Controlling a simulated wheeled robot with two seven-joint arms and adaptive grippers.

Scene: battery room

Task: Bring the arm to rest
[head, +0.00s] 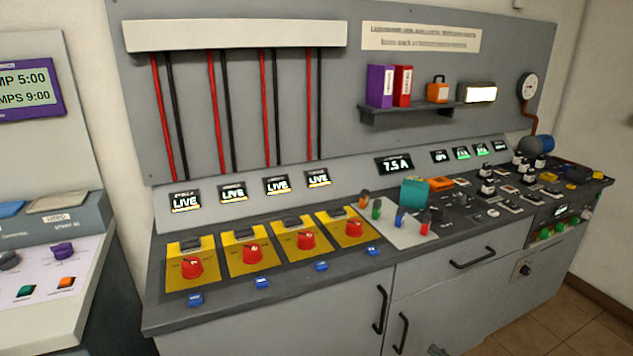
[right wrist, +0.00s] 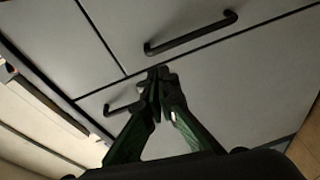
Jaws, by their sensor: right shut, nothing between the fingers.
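My right gripper (right wrist: 158,74) is shut and empty in the right wrist view, its dark fingertips together and its green finger links behind them. It hangs in front of the grey cabinet front (right wrist: 235,85), between two black bar handles; I cannot tell the gap to the cabinet. In the head view only a small dark tip of my right gripper (head: 437,350) shows at the bottom edge, below the bench top. My left gripper is in neither view.
The bench carries yellow panels with red knobs (head: 306,239), small coloured tools, a teal block (head: 414,192) and terminals. Black handles (head: 472,257) stick out from the cabinet front. A separate console (head: 50,270) stands at left. Tiled floor shows at lower right.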

